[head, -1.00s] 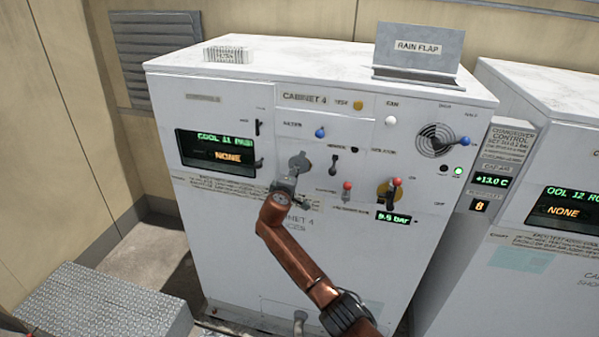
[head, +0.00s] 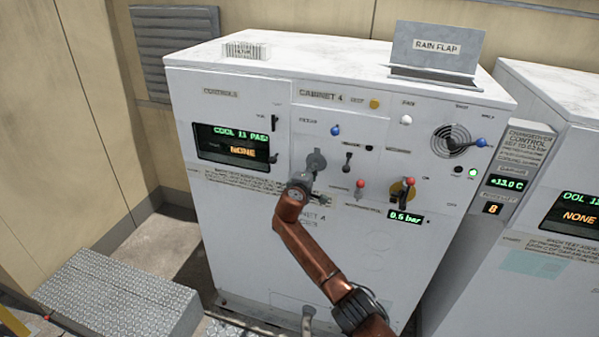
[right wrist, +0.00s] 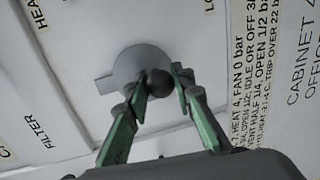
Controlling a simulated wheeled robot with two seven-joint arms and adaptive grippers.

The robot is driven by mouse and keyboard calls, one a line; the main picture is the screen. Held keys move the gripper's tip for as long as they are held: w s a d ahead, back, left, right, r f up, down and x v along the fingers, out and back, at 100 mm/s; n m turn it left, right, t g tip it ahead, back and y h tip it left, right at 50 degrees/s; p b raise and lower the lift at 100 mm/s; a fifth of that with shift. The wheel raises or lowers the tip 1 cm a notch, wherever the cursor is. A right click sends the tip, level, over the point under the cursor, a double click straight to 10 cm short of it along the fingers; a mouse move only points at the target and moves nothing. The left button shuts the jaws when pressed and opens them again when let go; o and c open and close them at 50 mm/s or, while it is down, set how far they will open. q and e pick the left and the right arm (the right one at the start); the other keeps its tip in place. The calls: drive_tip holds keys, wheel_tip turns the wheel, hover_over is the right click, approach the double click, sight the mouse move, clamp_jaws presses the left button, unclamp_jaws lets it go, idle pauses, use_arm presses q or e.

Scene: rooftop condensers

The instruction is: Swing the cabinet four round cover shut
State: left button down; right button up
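Cabinet four (head: 265,270) is the white box in the middle of the head view, labelled CABINET 4. Its round grey cover (head: 316,160) is on the front panel, left of centre; the right wrist view shows the disc (right wrist: 128,65) with a small tab at one side and a dark round knob (right wrist: 160,84). My right gripper (head: 308,184) is at the cover's lower edge. In the right wrist view its fingertips (right wrist: 160,80) lie on both sides of the knob and appear to touch it. I cannot tell whether the cover is flush with the panel. My left gripper is out of view.
Close to my right gripper are a black lever (head: 347,161), a red-tipped lever (head: 360,184) and a yellow valve with a red handle (head: 406,192). A blue-tipped lever (head: 480,142) is by the fan grille. A metal step (head: 120,290) stands at lower left.

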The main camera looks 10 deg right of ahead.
drive_tip(key=o, duration=0.5)
drive_tip(key=shift+d+r, duration=0.25)
drive_tip(key=shift+d, duration=0.05)
drive_tip(key=shift+c, duration=0.2)
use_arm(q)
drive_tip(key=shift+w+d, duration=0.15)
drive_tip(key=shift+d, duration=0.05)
use_arm(e)
drive_tip(key=shift+a, duration=0.2)
drive_tip(key=shift+a+f, duration=0.1)
drive_tip(key=shift+a, duration=0.1)
drive_tip(key=shift+s+a, duration=0.1)
drive_tip(key=shift+s, duration=0.1)
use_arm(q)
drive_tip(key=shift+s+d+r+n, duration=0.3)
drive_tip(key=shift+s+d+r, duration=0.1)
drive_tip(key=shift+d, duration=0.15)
use_arm(e)
drive_tip(key=v, duration=1.1)
drive_tip(key=shift+s+r, duration=0.25)
drive_tip(key=shift+r, duration=0.05)
drive_tip(key=shift+a, duration=0.15)
